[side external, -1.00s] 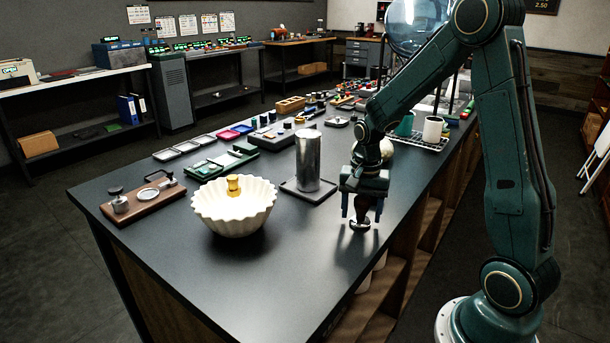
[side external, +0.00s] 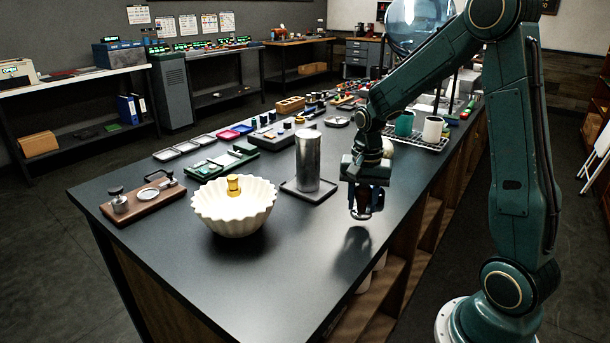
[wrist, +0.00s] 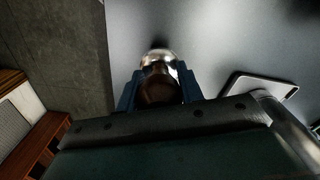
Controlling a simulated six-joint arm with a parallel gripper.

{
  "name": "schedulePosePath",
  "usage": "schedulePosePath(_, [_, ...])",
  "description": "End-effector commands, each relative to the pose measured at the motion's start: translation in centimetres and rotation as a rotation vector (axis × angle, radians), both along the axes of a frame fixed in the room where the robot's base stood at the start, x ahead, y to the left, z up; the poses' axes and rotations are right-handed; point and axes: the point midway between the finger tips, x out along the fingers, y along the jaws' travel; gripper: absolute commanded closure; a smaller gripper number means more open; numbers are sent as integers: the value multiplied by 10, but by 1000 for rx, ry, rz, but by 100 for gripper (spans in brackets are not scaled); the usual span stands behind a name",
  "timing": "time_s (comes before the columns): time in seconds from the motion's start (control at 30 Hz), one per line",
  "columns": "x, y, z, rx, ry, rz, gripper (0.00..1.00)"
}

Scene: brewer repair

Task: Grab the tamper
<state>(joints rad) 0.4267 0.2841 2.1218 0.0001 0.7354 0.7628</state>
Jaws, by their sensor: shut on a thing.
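The tamper (side external: 364,200) has a dark brown handle and a shiny metal base. My gripper (side external: 365,203) is shut on its handle and holds it above the dark table, with a shadow on the tabletop below. The wrist view shows the tamper's metal base (wrist: 158,58) sticking out past the blue fingers of my gripper (wrist: 161,88). The fingers cover part of the handle in the side view.
A tall metal cylinder (side external: 308,160) on a dark square pad (side external: 292,188) stands just left of my gripper. A white fluted bowl (side external: 233,212) with a brass piece (side external: 234,184) is further left. A wire rack with cups (side external: 432,130) stands behind. The table's front is clear.

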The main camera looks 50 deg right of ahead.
Motion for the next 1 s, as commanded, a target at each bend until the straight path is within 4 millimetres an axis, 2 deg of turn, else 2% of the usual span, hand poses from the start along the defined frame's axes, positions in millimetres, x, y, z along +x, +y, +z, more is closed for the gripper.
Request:
schedulePosePath(0.6, [1,0,127,-3,-7,0,95])
schedulePosePath(0.8, [1,0,157,-2,-4,0,95])
schedulePosePath(1.0, [1,0,171,-1,-3,0,95])
